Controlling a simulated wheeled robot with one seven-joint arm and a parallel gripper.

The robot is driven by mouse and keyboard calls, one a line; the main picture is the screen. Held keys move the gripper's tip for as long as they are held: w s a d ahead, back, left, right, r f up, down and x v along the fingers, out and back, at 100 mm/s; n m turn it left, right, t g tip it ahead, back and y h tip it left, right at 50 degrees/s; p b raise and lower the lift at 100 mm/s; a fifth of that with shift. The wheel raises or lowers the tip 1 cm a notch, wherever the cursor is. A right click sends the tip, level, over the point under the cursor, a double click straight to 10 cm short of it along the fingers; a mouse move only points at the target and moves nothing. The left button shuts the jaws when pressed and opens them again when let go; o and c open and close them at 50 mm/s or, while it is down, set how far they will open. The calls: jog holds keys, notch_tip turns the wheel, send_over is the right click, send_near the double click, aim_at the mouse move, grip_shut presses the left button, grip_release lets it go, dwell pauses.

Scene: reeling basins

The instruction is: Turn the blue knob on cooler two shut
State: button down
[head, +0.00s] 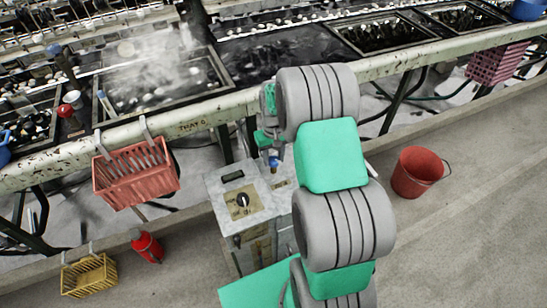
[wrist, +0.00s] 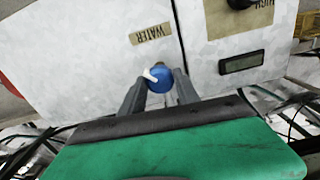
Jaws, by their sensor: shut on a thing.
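The blue knob (wrist: 160,84) is on a pale metal panel (wrist: 85,75) in the wrist view, below a tan WATER label (wrist: 152,36) that reads upside down. A white mark on the knob points to the upper left. My gripper (wrist: 159,88) is shut on the knob, one grey finger on each side. In the head view the blue knob (head: 274,162) shows small beside my gripper (head: 272,154), and my arm hides part of the panel. No cooler number is readable.
A grey cabinet (head: 216,190) with a black dial (head: 242,199) and a small display adjoins the panel. The basin bench (head: 205,120) runs behind, with a red basket (head: 135,180) hung on it. A red bucket (head: 418,172) stands at the right. Floor at the right front is clear.

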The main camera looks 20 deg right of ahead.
aim_at(273, 159)
jog(key=m, duration=0.4)
jog(key=shift+m, duration=2.2)
jog(key=c, duration=0.9)
grip_release()
notch_tip(273, 159, up, 8)
jog(key=shift+f, duration=0.1)
